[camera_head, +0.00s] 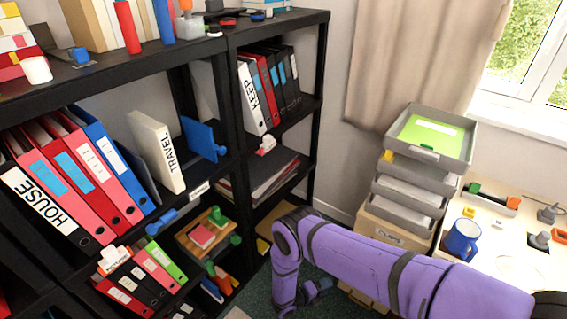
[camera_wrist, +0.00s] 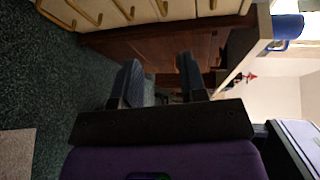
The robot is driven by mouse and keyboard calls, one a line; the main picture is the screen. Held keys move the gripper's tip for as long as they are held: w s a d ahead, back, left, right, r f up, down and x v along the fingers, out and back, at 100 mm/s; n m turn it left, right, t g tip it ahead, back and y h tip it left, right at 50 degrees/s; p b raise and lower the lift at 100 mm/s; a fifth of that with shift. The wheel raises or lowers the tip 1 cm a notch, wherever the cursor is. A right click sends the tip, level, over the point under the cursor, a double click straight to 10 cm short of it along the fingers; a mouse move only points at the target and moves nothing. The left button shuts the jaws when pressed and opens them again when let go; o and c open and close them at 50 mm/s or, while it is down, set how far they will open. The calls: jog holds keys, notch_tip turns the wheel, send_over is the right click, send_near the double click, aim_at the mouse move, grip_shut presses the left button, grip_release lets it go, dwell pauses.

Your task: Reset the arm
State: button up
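My purple arm (camera_head: 370,262) reaches from the lower right towards the middle and bends down at its left end. My gripper (camera_wrist: 158,62) shows in the wrist view with its two dark fingers apart and nothing visible between them. In the head view my gripper (camera_head: 318,290) is small and partly hidden behind the arm, low over the floor between the shelf and the desk.
A black shelf (camera_head: 120,72) with binders stands at left and centre. A desk (camera_head: 500,235) with a blue mug (camera_head: 462,240) and grey stacked trays (camera_head: 408,190) stands at right. Drawers (camera_wrist: 150,12) are close to the gripper. Green carpet (camera_wrist: 45,85) is clear.

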jog(key=w+a+r+m+g, duration=0.1)
jog(key=w+r+m+g, duration=0.35)
jog(key=r, duration=0.75)
jog(key=w+a+r+m+g, duration=0.1)
jog(key=w+r+m, duration=0.6)
jog(key=r, duration=0.6)
jog(key=d+r+m+g+y, duration=0.1)
jog(key=d+r+m+y, duration=0.15)
jog(key=r, duration=0.75)
jog(key=d+r+m+g+y, duration=0.15)
jog(key=r+m, duration=0.25)
jog(key=r, duration=0.5)
jog(key=d+r+m+y, duration=0.1)
jog(key=d+r+m, duration=0.2)
jog(key=r, duration=0.7)
jog(key=s+d+r+m+t+y, duration=0.15)
jog(key=s+d+r+m, duration=0.35)
jog(key=r, duration=0.5)
jog(key=s+d+r+m+y, duration=0.25)
jog(key=s+r+m, duration=0.35)
jog(key=r, duration=0.4)
jog(key=s+d+r+m+t+y, duration=0.1)
jog(key=s+r+m+t+y, duration=0.1)
jog(key=s, duration=0.9)
jog(key=s+d+r+m+t+y, duration=0.1)
jog(key=s+r+m, duration=0.4)
jog(key=s, duration=0.6)
jog(key=shift+d+m+t+y, duration=0.3)
jog(key=shift+m+t+y, duration=0.6)
jog(key=shift+m, duration=0.1)
